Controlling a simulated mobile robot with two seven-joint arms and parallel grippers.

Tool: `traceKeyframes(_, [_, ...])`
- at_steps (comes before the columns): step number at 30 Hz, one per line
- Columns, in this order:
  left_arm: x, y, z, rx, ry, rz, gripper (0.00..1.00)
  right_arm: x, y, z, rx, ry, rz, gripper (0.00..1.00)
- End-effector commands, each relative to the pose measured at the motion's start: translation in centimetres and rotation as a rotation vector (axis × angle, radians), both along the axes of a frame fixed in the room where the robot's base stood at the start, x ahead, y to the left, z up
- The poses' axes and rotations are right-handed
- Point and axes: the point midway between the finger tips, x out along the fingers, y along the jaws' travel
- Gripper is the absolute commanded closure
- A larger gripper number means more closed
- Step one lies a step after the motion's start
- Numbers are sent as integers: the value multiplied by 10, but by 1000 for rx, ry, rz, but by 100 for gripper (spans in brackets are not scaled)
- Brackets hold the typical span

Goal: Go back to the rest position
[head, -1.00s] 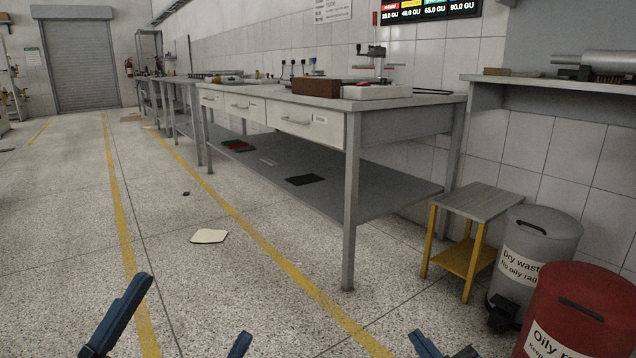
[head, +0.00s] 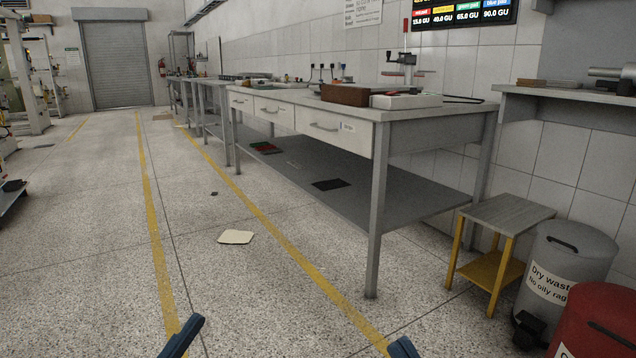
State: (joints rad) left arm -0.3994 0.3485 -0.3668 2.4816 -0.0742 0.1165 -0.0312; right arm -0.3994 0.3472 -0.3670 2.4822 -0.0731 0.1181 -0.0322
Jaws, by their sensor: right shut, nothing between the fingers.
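My right gripper (head: 402,348) shows only as a blue tip at the bottom edge, right of centre. It is shut with nothing seen in it. A blue part on my left side (head: 184,336) also sticks up from the bottom edge; the rest of my left gripper is cut off, so its opening cannot be told. Both are apart from the furniture in the picture. A pale cream sheet of paper (head: 236,237) lies flat on the speckled floor, beyond both grippers and left of the yellow line.
A grey workbench (head: 420,112) with drawers and a lower shelf stands at centre right. A stool with yellow legs (head: 507,213), a grey dry-waste bin (head: 567,250) and a red bin (head: 603,315) stand at right. The floor at left (head: 90,250) is mostly clear.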

Motion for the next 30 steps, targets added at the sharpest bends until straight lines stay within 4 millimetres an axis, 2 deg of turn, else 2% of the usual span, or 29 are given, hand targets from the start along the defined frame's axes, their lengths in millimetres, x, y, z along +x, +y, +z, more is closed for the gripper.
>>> traceKeyframes(1, [-1,-1,-1,-7,83,3,14,-1,1,-1,7,84,-3,100])
traceKeyframes(7, [-15,-5,-40,-27,384,15,14,-15,5,-40,25,385,-14,100])
traceKeyframes(21, [1,8,4,41,589,93,14,2,-7,4,-42,591,-90,100])
traceKeyframes(30, [-1,23,35,92,812,161,14,-1,-23,35,-94,814,-159,100])
